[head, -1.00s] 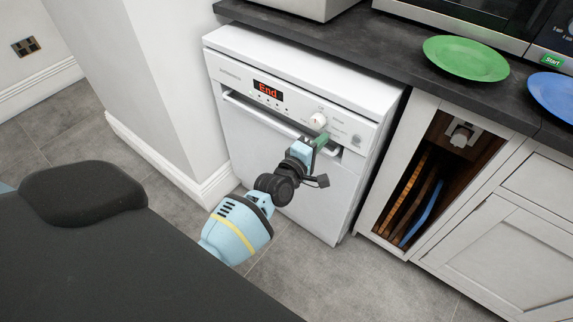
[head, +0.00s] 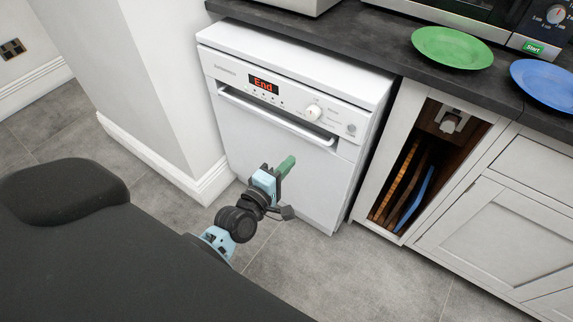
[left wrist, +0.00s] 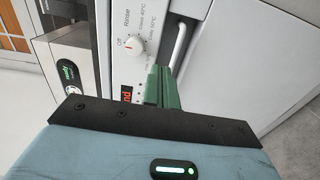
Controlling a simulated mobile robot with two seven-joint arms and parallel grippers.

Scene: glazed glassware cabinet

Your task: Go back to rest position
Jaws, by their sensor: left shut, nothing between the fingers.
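My left gripper (head: 287,164) has green fingers and is in front of the lower door of the white dishwasher (head: 255,135). The fingers are shut and hold nothing. In the head view the gripper is below the dishwasher's handle (head: 277,118) and apart from it. In the left wrist view the shut green fingers (left wrist: 162,86) point toward the dishwasher front, with the handle (left wrist: 179,45) beyond them. The dishwasher door is closed and its display (head: 263,86) reads "End". My right gripper is not in view.
A green plate (head: 452,47) and a blue plate (head: 548,84) lie on the dark countertop (head: 400,62). An open cabinet slot (head: 425,165) holds several boards. A white wall corner (head: 165,100) stands left of the dishwasher. Grey tiled floor (head: 300,265) is clear in front.

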